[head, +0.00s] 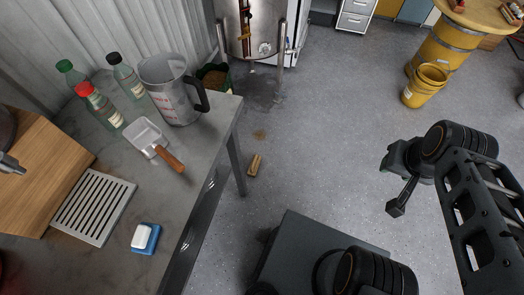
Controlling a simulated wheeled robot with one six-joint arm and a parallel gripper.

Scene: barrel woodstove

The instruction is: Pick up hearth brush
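I cannot make out a clear hearth brush in the head view. A small tan, wood-coloured piece (254,165) lies on the floor beside the table leg; it is too small to tell whether it is a brush. A metal scoop (149,137) with a brown wooden handle lies on the table. My gripper (398,203) is at the right, above open floor, well apart from the table and the tan piece. It touches nothing that I can see. Its fingers are seen edge-on, so I cannot tell whether they are open.
The grey table (195,185) holds several bottles, a measuring jug (172,92), a slotted metal tray (93,207), a wooden board (45,155) and a blue-and-white item (146,238). A metal barrel (250,25) stands behind. The middle floor is clear.

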